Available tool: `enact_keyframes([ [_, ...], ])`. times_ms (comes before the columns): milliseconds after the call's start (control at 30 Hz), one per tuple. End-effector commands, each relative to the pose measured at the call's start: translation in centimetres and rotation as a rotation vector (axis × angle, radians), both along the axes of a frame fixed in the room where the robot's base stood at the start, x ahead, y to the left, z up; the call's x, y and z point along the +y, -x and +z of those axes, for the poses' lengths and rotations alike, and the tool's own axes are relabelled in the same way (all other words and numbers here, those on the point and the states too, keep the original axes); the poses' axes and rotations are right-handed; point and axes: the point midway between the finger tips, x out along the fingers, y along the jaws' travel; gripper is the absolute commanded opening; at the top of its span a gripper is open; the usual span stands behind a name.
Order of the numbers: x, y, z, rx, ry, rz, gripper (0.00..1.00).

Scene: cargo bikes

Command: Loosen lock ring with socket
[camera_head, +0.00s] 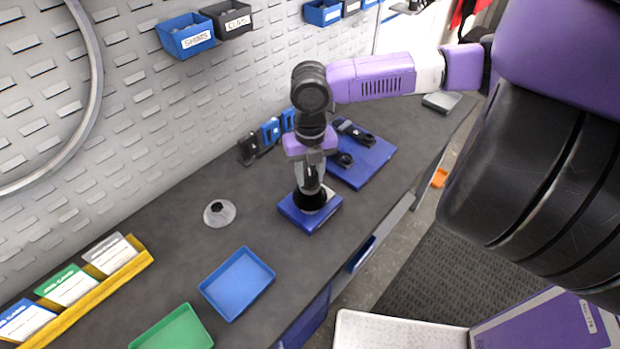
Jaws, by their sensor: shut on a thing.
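My gripper (311,186) points down over the workbench and is shut on a dark piece that looks like the socket (313,199). The socket sits low over a small blue block-like fixture (295,214), but I cannot tell whether it is seated. The lock ring cannot be made out; anything under the socket is hidden. A light grey cone-shaped disc (219,213) lies on the bench left of the fixture.
Blue tray (237,283) and green tray (172,331) lie at the front left. A blue board with black parts (362,160) lies right of my gripper. Small blue and black items (268,133) stand behind it. Labelled bins (187,36) hang on the pegboard. Mid-left bench is mostly clear.

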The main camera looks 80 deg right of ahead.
Motion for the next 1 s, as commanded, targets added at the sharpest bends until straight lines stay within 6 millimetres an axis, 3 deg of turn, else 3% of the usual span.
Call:
enact_keyframes([
  [133, 0.0, 0.2, -0.1, 0.005, 0.001, 0.139, 0.0],
  [467, 0.0, 0.1, -0.1, 0.004, -0.002, 0.124, 0.0],
  [1000, 0.0, 0.0, 1.9, 0.001, 0.0, 0.125, 0.0],
])
